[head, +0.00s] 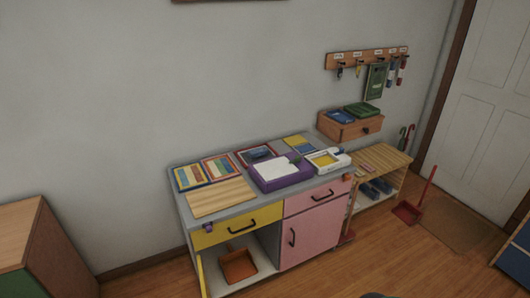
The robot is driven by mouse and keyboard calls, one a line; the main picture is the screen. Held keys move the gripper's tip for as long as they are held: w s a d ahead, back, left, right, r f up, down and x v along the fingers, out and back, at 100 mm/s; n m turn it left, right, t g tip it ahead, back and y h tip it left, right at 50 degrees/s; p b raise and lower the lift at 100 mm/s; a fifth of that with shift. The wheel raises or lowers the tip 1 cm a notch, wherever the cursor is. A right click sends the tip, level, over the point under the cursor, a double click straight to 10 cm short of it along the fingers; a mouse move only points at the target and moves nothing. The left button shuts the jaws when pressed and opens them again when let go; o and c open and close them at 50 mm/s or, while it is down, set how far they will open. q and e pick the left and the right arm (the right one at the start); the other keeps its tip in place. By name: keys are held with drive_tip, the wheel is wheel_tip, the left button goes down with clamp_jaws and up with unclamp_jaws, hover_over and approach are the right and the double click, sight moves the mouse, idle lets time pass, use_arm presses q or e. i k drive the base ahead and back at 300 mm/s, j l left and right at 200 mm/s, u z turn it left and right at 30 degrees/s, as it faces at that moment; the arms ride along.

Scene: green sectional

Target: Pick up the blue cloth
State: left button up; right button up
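I cannot make out a blue cloth for certain. A small dark blue item (260,153) lies in a framed tray at the back of the cabinet top (212,216), behind the purple box. A flat blue item (340,117) lies on the wooden wall drawer, left of a green item. Both are too small to tell whether they are cloth. Neither of my grippers shows in the head view.
The cabinet top also holds a wooden board (220,198), a purple box (281,173) and colored trays. The cabinet's lower left compartment is open, with an orange-brown dustpan (238,267) inside. A shoe rack (383,160) and red dustpan (407,212) stand right.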

sight(261, 151)
drive_tip(key=i+l+u, duration=0.3)
drive_tip(key=l, duration=0.35)
drive_tip(key=i+l+u, duration=0.15)
drive_tip(key=l, duration=0.2)
drive_tip(key=i+l+u, duration=0.15)
drive_tip(key=l, duration=0.2)
drive_tip(key=i+l+u, duration=0.15)
drive_tip(key=l, duration=0.25)
drive_tip(key=l+u, duration=0.15)
drive_tip(key=l, duration=0.2)
drive_tip(key=i+l+u, duration=0.4)
drive_tip(key=i+l, duration=0.7)
drive_tip(key=i, duration=0.05)
